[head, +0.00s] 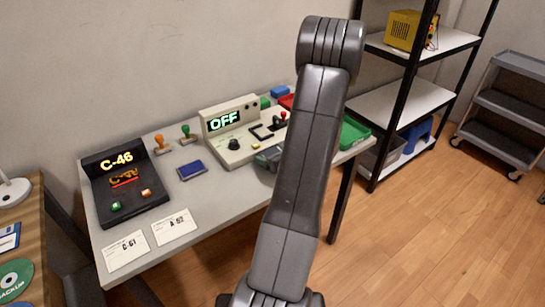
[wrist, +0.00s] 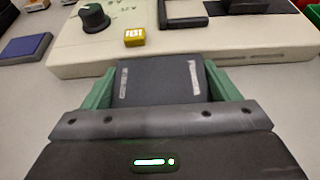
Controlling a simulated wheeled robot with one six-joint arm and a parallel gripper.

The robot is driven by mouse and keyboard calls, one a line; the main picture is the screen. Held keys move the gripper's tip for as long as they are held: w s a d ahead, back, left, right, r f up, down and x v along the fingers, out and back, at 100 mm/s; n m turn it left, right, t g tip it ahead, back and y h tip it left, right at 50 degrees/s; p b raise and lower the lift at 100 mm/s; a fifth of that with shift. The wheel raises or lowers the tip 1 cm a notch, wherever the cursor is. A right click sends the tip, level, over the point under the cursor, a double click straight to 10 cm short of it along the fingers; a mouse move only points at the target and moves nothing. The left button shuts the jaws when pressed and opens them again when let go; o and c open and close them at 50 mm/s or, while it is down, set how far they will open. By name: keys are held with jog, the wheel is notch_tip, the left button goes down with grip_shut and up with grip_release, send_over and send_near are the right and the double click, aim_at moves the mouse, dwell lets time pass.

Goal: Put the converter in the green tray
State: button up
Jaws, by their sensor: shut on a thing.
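My gripper (wrist: 158,84) has green fingers shut on a dark, flat box with pale lettering, which appears to be the converter (wrist: 158,82). It is held in front of the beige console's front edge. In the head view my arm hides most of the gripper, and only a dark grey-green part shows beside it over the table. The green tray (head: 354,133) is at the right end of the table, partly hidden behind my arm. Whether anything lies in it cannot be seen.
The beige console (head: 237,122) reads OFF and has a knob and a red-topped lever. A red tray (head: 287,101) is behind it. A black C-46 unit (head: 125,185), two stamps, a blue pad (head: 191,170) and two cards occupy the table's left part. A black-framed shelf (head: 405,90) stands right.

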jog(key=shift+f, duration=0.25)
jog(key=shift+f, duration=0.1)
jog(key=o, duration=1.1)
